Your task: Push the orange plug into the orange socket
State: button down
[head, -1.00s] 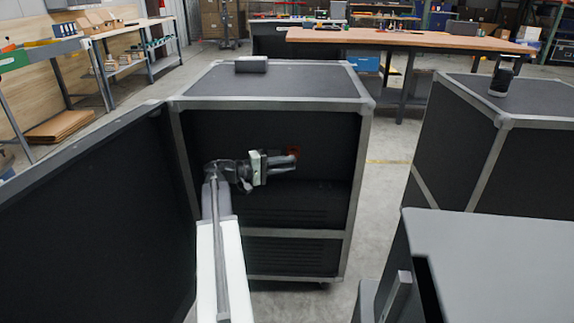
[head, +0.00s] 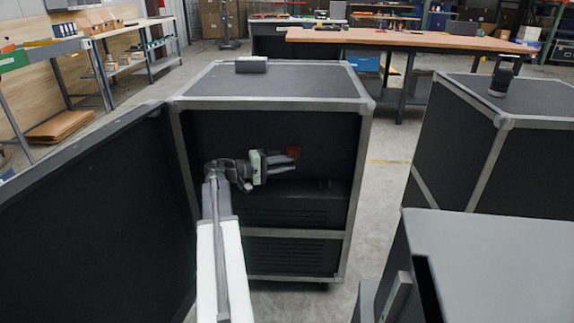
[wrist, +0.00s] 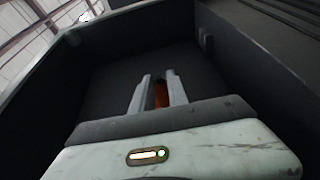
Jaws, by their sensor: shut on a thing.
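The orange socket (head: 293,151) is a small red-orange patch on the dark inner back wall of the open case, partly hidden behind my gripper in the head view. My gripper (head: 290,163) is inside the case, pointing right, just below and in front of the socket. In the wrist view, my gripper (wrist: 160,80) is shut on the orange plug (wrist: 160,94), which shows between its two fingers. The socket cannot be made out in the wrist view. The plug cannot be made out in the head view.
The open case (head: 270,104) has grey metal edges, with slatted dark units in its lower part. Its door (head: 85,220) stands open at left. A second case (head: 540,165) stands at right, a grey-topped one (head: 510,265) at front right.

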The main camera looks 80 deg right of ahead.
jog(key=shift+d, duration=0.2)
jog(key=c, duration=1.2)
grip_release()
jog(key=shift+w, duration=0.1)
jog(key=v, duration=0.7)
jog(key=shift+w, duration=0.3)
jog(key=shift+a, duration=0.15)
